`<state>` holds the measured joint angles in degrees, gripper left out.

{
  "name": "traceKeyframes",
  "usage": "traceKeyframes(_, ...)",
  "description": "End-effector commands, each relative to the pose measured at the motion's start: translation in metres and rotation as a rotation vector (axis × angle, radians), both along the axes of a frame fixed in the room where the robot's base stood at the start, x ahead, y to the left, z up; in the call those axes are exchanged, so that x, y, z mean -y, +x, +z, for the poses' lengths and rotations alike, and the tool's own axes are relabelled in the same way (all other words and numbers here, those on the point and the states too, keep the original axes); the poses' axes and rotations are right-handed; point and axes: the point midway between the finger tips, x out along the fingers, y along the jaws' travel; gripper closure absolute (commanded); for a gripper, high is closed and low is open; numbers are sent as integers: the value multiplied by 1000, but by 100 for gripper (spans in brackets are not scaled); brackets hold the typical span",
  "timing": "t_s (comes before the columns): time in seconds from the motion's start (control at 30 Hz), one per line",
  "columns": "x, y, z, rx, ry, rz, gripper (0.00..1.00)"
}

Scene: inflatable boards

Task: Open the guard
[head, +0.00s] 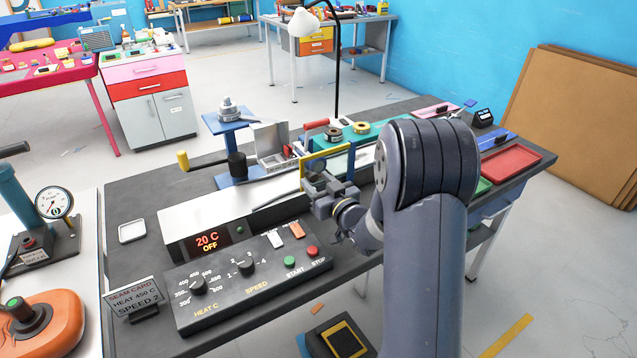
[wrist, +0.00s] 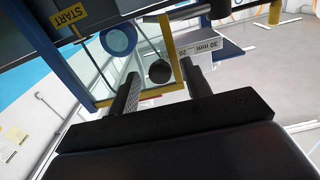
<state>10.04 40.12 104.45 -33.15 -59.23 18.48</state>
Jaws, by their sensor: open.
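The guard looks like a yellow frame (head: 328,153) standing on the long pale machine (head: 205,214), behind my gripper in the head view. In the wrist view a yellow bar of the frame (wrist: 167,40) runs down into the space between my fingers. My gripper (head: 322,180) is open, its fingers close to the frame. In the wrist view the two dark fingers (wrist: 158,86) stand apart, with no grip on the bar. I cannot tell whether a finger touches it. My gripper and arm hide the lower right part of the frame in the head view.
A control panel (head: 250,280) with knobs and buttons lies in front; its display (head: 207,241) reads 20 C, OFF. A seam card (head: 133,297) stands left. A red tray (head: 510,162) lies right.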

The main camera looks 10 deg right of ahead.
Motion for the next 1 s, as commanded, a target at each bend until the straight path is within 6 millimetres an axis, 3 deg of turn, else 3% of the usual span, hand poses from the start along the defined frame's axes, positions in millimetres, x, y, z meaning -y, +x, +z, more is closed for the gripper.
traceKeyframes(0.07,0,0,0,0,0,0,55)
traceKeyframes(0.6,0,0,0,0,0,0,100)
traceKeyframes(1.0,0,-2,0,0,-1,6,100)
